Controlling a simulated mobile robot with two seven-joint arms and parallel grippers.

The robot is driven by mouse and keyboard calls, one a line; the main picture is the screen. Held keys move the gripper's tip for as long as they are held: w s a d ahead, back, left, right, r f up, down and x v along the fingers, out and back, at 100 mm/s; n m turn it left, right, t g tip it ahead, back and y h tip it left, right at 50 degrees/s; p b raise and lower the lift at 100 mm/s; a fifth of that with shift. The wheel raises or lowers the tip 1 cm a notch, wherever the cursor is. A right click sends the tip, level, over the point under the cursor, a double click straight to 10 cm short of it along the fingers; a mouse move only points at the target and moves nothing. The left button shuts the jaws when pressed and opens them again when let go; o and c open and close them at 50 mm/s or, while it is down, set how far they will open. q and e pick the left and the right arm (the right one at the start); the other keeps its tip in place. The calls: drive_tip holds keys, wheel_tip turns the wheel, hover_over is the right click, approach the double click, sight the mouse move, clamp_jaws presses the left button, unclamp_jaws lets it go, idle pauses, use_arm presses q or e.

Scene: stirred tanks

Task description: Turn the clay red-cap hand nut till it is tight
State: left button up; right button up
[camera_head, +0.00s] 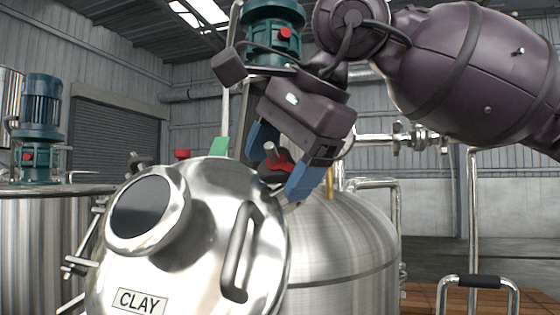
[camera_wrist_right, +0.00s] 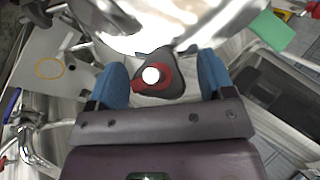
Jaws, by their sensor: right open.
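The clay red-cap hand nut (camera_head: 272,160) sits at the upper right rim of a round steel lid (camera_head: 215,215) labelled CLAY. In the right wrist view the nut (camera_wrist_right: 164,88) is a dark three-lobed knob with red on it and a pale round stud end in its middle. My right gripper (camera_head: 279,172) is open, with one blue finger on each side of the nut. In the right wrist view the fingers (camera_wrist_right: 163,80) show gaps to the nut on both sides. My left gripper is not in view.
The lid carries a round sight port (camera_head: 147,207) and a bar handle (camera_head: 238,250). A red piece (camera_head: 182,154) and a green piece (camera_head: 219,146) stand behind the lid. A teal motor (camera_head: 272,30) rises close behind my right wrist. Another steel tank (camera_head: 340,240) stands behind.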

drive_tip(key=c, duration=0.9)
drive_tip(key=shift+f+b, duration=0.15)
drive_tip(key=shift+b, duration=0.35)
drive_tip(key=m+t+y+b, duration=0.1)
drive_tip(key=m+t+b, duration=0.1)
drive_tip(key=b, duration=0.1)
drive_tip(key=shift+f+m+y+b, duration=0.15)
drive_tip(key=shift+m+y+b, duration=0.15)
drive_tip(key=shift+y+b, duration=0.1)
drive_tip(key=shift+m+t+b, duration=0.35)
drive_tip(key=shift+m+t, duration=0.05)
drive_tip(key=shift+t, duration=0.1)
drive_tip(key=shift+m+t+y, duration=0.3)
drive_tip(key=shift+r+b, duration=0.2)
drive_tip(key=shift+b, duration=0.2)
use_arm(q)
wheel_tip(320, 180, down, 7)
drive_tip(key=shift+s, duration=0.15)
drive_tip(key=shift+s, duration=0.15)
